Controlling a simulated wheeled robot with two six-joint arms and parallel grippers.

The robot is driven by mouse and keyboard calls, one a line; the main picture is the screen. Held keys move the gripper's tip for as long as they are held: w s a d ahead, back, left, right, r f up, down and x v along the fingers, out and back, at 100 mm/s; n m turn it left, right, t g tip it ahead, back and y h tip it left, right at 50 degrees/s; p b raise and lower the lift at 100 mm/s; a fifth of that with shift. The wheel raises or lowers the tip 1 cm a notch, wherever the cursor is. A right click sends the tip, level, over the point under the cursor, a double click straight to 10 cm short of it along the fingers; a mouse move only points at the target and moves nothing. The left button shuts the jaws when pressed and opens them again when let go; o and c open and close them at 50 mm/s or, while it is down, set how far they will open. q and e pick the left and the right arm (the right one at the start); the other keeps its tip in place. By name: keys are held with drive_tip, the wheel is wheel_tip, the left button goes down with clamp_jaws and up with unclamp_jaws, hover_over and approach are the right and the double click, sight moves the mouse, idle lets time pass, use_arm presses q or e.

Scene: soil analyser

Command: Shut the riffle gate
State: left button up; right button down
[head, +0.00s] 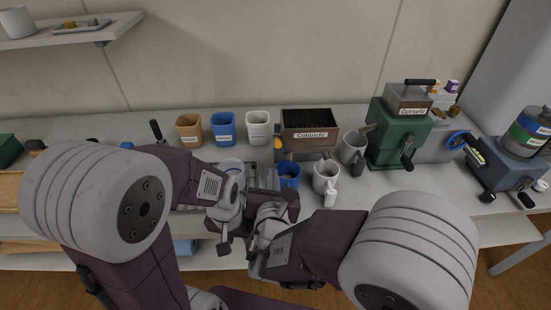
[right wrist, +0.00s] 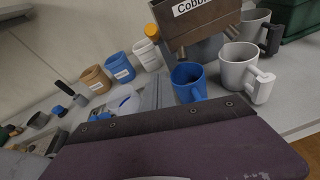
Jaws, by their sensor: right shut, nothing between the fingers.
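The riffle box (head: 309,131) is a brown, open-topped box of dark soil labelled "Cobblefil", at the back of the bench. It also shows, cut off, in the right wrist view (right wrist: 196,25). An orange knob (head: 278,143) sits at its left side and appears with a pale part in the right wrist view (right wrist: 152,31). I cannot tell the gate's position. My right gripper (head: 268,213) is shut and empty, in front of and below the box, apart from it. My left gripper (head: 223,240) is beside it to the left; its jaws are unclear.
A green machine (head: 397,135) is to the right. My arms hide much of the front bench.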

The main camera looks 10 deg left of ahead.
sight(278, 141)
drive_tip(key=w+r+p, duration=0.1)
drive_tip(key=w+p, duration=0.1)
drive_tip(key=w, duration=0.1)
drive_tip(key=w+r+p, duration=0.1)
drive_tip(key=w+p, duration=0.1)
drive_tip(key=shift+a+r, duration=0.15)
drive_tip(key=shift+r, duration=0.15)
drive_tip(key=shift+w, duration=0.1)
